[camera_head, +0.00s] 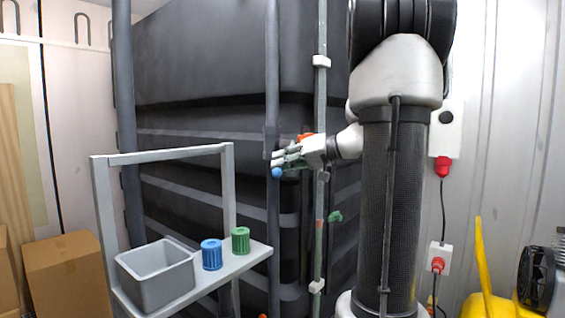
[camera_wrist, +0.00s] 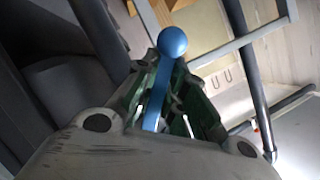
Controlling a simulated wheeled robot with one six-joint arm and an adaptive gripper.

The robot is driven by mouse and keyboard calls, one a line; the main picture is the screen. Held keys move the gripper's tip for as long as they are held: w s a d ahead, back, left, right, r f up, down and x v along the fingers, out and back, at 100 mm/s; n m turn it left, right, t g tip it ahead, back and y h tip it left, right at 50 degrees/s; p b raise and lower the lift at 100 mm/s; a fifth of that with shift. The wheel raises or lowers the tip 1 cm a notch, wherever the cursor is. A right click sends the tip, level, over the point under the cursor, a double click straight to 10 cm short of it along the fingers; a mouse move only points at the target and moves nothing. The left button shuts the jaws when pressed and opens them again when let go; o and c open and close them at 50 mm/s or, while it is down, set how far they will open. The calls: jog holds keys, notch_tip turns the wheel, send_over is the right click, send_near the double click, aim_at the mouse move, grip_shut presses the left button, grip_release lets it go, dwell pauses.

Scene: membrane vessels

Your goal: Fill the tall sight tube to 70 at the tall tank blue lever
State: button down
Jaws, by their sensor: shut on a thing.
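The blue lever ends in a round blue ball (camera_head: 277,173), which shows just below my fingertips in the head view. In the wrist view its flat blue arm (camera_wrist: 155,105) runs between my fingers, and the ball (camera_wrist: 172,42) sticks out past them. My gripper (camera_head: 284,159) is shut on the lever, and its green-padded fingers (camera_wrist: 172,85) lie on both sides of it. The tall sight tube (camera_head: 320,120) stands upright against the dark tall tank (camera_head: 200,60), just right of my gripper. I cannot read a level or scale on the tube.
A grey stand (camera_head: 100,200) at the left holds a grey bin (camera_head: 155,290), a blue cap (camera_head: 211,255) and a green cap (camera_head: 241,240). A small green handle (camera_head: 335,216) sits beside the tube, lower down. Cardboard boxes (camera_head: 63,275) are at far left, yellow equipment (camera_head: 487,300) at right.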

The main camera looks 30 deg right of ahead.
jog(key=shift+s+a+f, duration=0.1)
jog(key=shift+a+f, duration=0.05)
jog(key=shift+f, duration=0.15)
jog(key=c, duration=1.5)
grip_release()
jog(key=shift+o, duration=0.2)
jog(key=shift+r, duration=0.1)
jog(key=v, duration=1.2)
jog(key=shift+r, duration=0.1)
